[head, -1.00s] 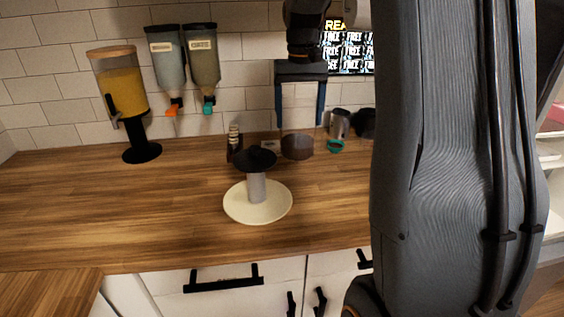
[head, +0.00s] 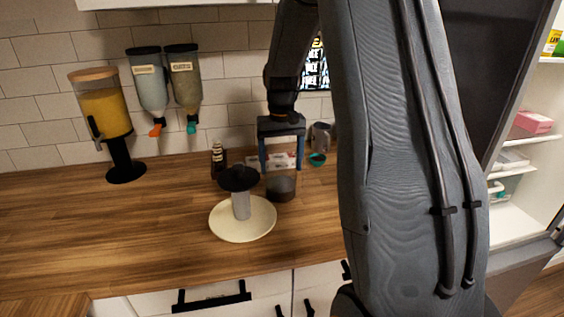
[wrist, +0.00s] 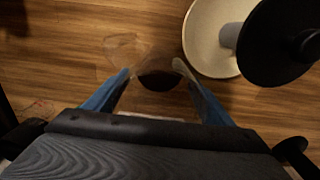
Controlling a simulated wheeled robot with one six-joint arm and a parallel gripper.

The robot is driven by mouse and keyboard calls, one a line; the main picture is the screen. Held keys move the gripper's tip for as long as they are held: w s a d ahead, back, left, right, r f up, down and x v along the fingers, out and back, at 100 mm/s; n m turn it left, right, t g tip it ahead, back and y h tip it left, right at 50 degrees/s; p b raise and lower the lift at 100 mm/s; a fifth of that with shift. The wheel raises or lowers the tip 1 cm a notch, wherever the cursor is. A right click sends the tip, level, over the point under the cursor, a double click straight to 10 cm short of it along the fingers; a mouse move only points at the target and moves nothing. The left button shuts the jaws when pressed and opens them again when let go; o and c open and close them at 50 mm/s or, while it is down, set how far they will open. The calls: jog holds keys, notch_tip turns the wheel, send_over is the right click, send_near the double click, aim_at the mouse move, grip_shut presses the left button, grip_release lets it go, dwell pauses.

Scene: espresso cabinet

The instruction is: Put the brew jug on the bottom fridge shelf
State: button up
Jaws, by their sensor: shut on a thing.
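The brew jug (head: 281,188) is a clear vessel with dark liquid in its lower part. My gripper (head: 281,165) is shut on it from above, one blue finger on each side. I cannot tell whether the jug touches the counter. The wrist view shows the jug (wrist: 158,80) between the fingertips (wrist: 153,75), its clear walls faint against the wood. The fridge stands open at the right, with white shelves (head: 528,140) and a white lower surface (head: 512,226). My arm hides part of the fridge.
A cream round plate (head: 262,222) with a black-topped grey stand (head: 240,203) is just left of the jug. A dark bottle (head: 218,158), a metal pitcher (head: 320,136) and a teal item (head: 317,159) are nearby.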

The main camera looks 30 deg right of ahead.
jog(key=shift+f, duration=0.1)
jog(key=o, duration=2.1)
